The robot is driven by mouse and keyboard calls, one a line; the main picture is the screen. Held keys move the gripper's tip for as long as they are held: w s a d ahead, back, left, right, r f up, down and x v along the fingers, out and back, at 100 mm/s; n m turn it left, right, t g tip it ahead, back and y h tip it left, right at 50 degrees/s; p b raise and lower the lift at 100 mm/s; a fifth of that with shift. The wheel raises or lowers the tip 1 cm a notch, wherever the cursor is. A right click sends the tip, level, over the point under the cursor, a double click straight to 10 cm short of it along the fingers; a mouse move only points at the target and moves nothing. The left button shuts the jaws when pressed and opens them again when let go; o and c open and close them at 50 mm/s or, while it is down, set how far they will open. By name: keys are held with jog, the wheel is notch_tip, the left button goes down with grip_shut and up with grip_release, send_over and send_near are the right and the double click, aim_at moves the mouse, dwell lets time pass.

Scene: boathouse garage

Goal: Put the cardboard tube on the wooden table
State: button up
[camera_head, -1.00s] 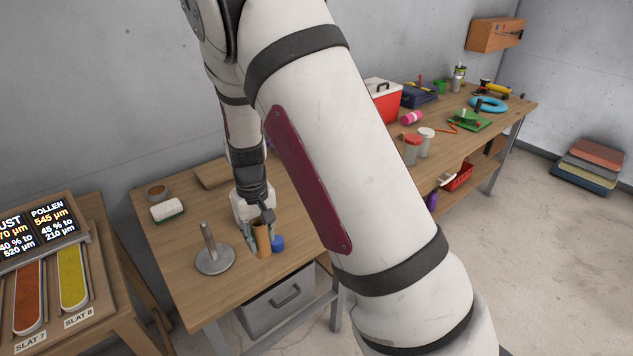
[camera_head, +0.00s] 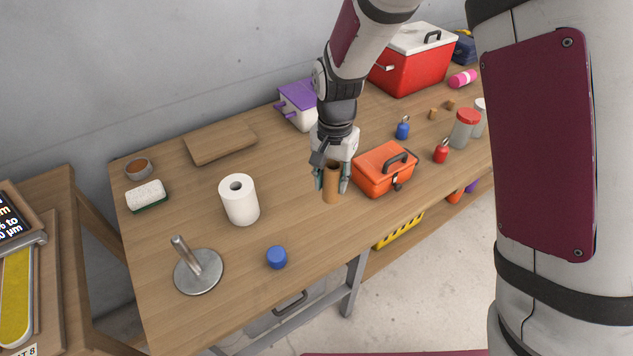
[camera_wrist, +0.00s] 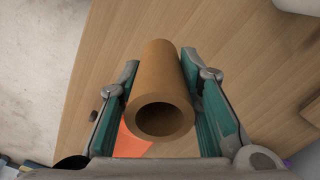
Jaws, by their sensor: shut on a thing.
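The brown cardboard tube (camera_head: 331,186) is upright between the fingers of my gripper (camera_head: 331,180), which is shut on it. In the wrist view the tube (camera_wrist: 160,85) shows its open end toward the camera, with a green-padded finger on each side of it. The wooden table (camera_head: 200,250) lies below and around it. The tube is in front of the table's middle, just left of an orange toolbox (camera_head: 384,169). I cannot tell whether its lower end touches the table top or is a little above it.
A paper towel roll (camera_head: 239,199), a blue cap (camera_head: 277,257) and a metal stand (camera_head: 198,270) are to the left. A purple-lidded box (camera_head: 297,104) is behind. A red cooler (camera_head: 412,62) and jars (camera_head: 464,129) are at right. Bare table lies between roll and tube.

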jog(key=shift+m, duration=0.7)
jog(key=shift+s+a, duration=0.3)
jog(key=shift+a, duration=0.7)
jog(key=shift+s+a, duration=0.3)
jog(key=shift+a, duration=0.65)
jog(key=shift+f+b, duration=1.05)
jog(key=shift+f, duration=1.5)
jog(key=shift+f, duration=0.1)
jog(key=shift+f, duration=0.65)
jog(key=shift+f+b, duration=0.2)
jog(key=shift+b, duration=0.15)
jog(key=o, duration=0.9)
